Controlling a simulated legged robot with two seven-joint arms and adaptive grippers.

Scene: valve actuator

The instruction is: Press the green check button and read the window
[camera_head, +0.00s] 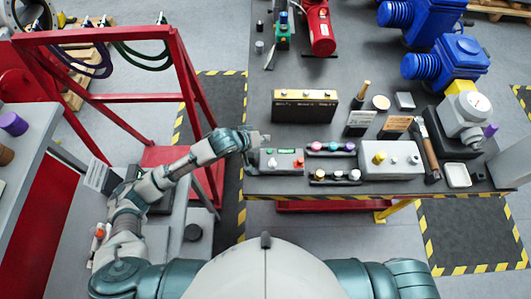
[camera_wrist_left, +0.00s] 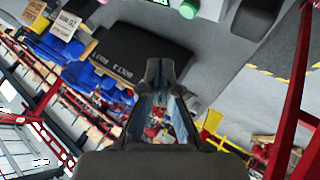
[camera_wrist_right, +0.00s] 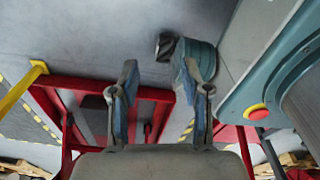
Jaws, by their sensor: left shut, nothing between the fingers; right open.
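A small grey box (camera_head: 284,170) lies at the near left corner of the dark table. Its top has a small lit green window (camera_head: 285,151) and a red patch (camera_head: 299,163). The window's writing is too small to read. In the left wrist view, a green round button (camera_wrist_left: 189,9) and the edge of a green window (camera_wrist_left: 160,2) show at the top edge. My left gripper (camera_head: 262,139) is shut and empty, above and just left of the box's far side, apart from the button. My right gripper (camera_wrist_right: 161,78) is open and empty, seen only in its own wrist view.
Beside the box stand racks of coloured knobs (camera_head: 331,149) and a light box with a yellow knob (camera_head: 392,163). A dark block with a brass top (camera_head: 305,98) stands behind. A red frame (camera_head: 110,98) rises left of the table.

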